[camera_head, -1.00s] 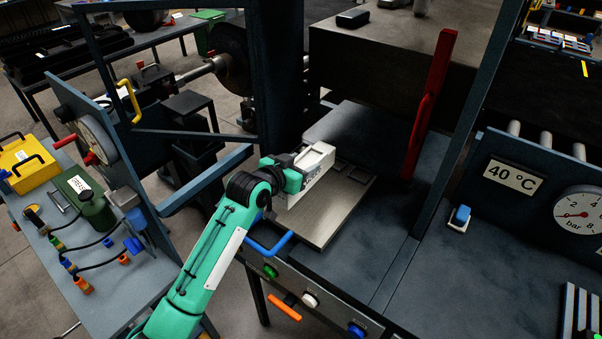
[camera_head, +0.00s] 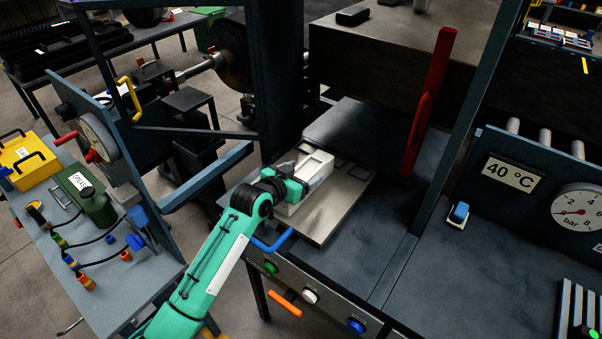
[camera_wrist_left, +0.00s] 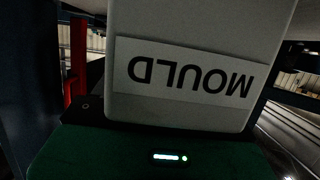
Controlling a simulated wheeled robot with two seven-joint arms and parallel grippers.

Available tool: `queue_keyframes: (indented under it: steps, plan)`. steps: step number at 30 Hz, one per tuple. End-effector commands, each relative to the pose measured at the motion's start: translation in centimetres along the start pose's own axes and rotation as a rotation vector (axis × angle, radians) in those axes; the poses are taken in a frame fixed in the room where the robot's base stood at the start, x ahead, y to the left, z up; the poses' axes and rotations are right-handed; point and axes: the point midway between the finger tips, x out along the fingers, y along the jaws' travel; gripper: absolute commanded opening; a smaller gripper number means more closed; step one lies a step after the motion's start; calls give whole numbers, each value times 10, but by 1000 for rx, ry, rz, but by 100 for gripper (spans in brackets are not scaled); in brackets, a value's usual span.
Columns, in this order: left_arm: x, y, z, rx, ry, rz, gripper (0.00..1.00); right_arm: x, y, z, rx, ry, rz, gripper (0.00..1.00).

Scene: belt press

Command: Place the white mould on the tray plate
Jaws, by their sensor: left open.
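The white mould (camera_head: 318,161) sits at the left part of the metal tray plate (camera_head: 336,212) in the head view and appears to rest on it. My left gripper (camera_head: 308,178) is at the mould, open, with the mould between or just in front of its fingers; contact is hard to tell. In the left wrist view the mould (camera_wrist_left: 200,35) fills the upper middle, with its MOULD label upside down. The wrist hides part of the mould. My right gripper is not in view.
A blue handle (camera_head: 272,243) is at the plate's front left. A red upright lever (camera_head: 428,105) stands right of the plate. A dark press post (camera_head: 277,90) rises behind my gripper. The dark bed right of the plate is clear.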

Motion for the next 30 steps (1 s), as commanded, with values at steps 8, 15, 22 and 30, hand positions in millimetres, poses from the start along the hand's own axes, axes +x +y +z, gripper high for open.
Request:
queue_keyframes:
  steps: [8,15,22,30]
  plan:
    - [-10,0,-1,0,1,0,74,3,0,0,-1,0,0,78]
    - [-51,0,1,2,1,-1,74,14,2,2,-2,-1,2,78]
    - [-92,0,0,2,0,-1,74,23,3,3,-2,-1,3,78]
    - [-118,0,-2,0,0,1,74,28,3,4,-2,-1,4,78]
